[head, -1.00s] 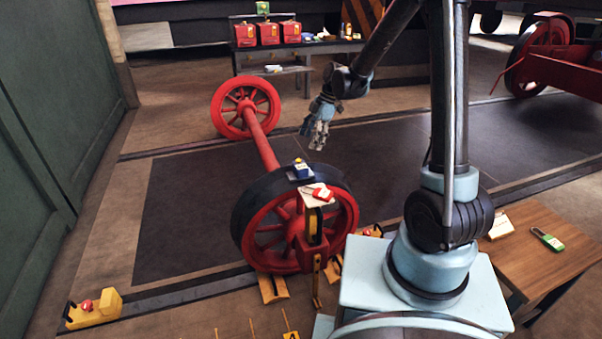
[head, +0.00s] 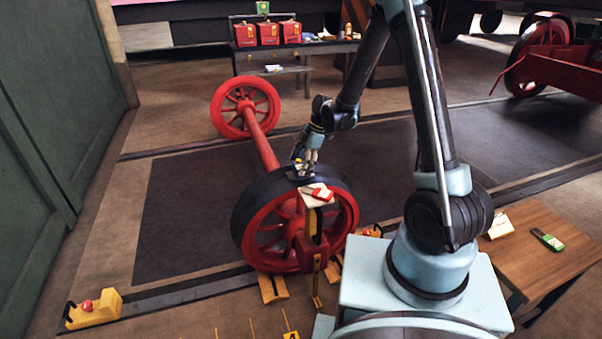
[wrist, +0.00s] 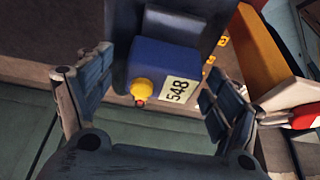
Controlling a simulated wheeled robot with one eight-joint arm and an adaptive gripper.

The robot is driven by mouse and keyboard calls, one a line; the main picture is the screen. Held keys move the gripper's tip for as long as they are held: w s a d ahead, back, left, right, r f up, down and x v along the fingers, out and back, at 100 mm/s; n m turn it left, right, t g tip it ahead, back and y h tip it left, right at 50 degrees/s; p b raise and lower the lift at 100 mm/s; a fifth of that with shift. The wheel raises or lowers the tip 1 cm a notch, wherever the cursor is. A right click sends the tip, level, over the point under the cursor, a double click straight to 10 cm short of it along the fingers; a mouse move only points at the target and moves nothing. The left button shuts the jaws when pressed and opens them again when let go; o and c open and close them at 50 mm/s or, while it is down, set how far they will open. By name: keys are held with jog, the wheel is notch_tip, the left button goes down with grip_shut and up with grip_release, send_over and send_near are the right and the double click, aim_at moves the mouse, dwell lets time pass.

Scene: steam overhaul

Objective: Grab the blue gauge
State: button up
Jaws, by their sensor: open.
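The blue gauge (wrist: 168,62) is a blue block with a yellow knob and a white label reading 548. In the wrist view it lies ahead of my gripper (wrist: 150,95), whose two open fingers stand to its left and right. No finger clearly touches it. In the head view my gripper (head: 302,166) is just above the top of the near red wheel (head: 255,222), where it hides most of the gauge.
A white block with a red item (head: 317,194) sits close beside the gripper on the near wheel's front. Red boxes (head: 268,33) stand on a bench at the back. A wooden table (head: 535,255) is at the right. Dark floor right of the axle is clear.

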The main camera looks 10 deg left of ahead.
jog(key=shift+s+a+f, duration=0.1)
jog(key=shift+a+f, duration=0.05)
jog(key=shift+f, duration=0.3)
jog(key=c, duration=1.4)
jog(key=shift+c, duration=0.2)
